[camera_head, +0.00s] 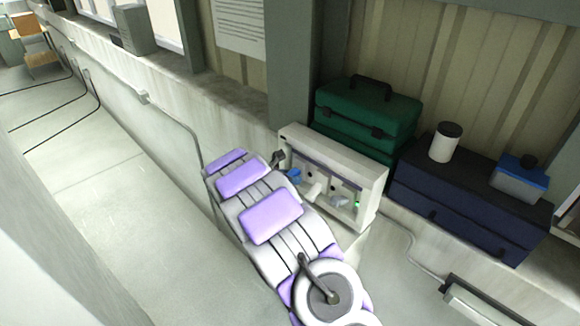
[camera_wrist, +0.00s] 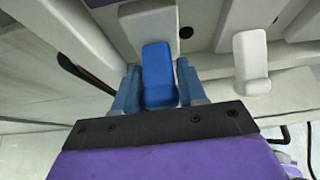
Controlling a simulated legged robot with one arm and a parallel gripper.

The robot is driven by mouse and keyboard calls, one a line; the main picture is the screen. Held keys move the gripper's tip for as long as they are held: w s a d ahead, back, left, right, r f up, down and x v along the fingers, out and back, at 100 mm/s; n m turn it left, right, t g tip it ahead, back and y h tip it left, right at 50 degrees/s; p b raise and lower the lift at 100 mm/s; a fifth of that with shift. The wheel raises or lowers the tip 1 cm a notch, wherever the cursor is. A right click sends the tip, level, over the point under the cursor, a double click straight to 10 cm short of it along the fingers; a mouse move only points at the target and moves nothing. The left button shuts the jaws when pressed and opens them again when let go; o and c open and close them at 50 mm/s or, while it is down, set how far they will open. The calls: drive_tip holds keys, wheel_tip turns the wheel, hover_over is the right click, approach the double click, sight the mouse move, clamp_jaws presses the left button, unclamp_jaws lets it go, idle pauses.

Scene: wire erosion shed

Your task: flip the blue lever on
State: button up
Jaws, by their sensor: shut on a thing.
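The blue lever (camera_wrist: 158,74) is in the middle of the wrist view, on a pale mount. My gripper (camera_wrist: 158,92) has a finger on each side of it and is shut on it. In the head view the blue lever (camera_head: 294,175) shows small at the left side of the pale panel box (camera_head: 372,178), partly behind my arm. The gripper itself is mostly hidden there by my arm. A white lever (camera_wrist: 251,62) stands to the right of the blue one in the wrist view, apart from my fingers.
A green case (camera_head: 368,108) stands behind the panel box. A navy case (camera_head: 460,205) to its right carries a white canister (camera_head: 445,142) and a blue-lidded tub (camera_head: 519,178). A green light (camera_head: 357,204) shows on the panel. Open floor (camera_head: 110,200) lies to the left.

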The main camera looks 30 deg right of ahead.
drive_tip(key=r+y+p, duration=0.1)
drive_tip(key=p, duration=0.2)
drive_tip(key=g+y+p, duration=0.1)
drive_tip(key=p, duration=0.2)
drive_tip(key=shift+w+r+y, duration=0.1)
drive_tip(key=shift+r+y, duration=0.3)
drive_tip(key=shift+r+g+y+p, duration=0.2)
drive_tip(key=shift+g+y+p, duration=0.3)
drive_tip(key=shift+y+p, duration=0.55)
drive_tip(key=shift+w+d+y, duration=0.1)
drive_tip(key=shift+y, duration=0.35)
drive_tip(key=o, duration=1)
drive_tip(key=shift+w+f, duration=0.1)
drive_tip(key=shift+d, duration=0.1)
drive_tip(key=b+v, duration=0.3)
drive_tip(key=v, duration=1.4)
drive_tip(key=shift+w+a, duration=0.1)
drive_tip(key=shift+a, duration=0.15)
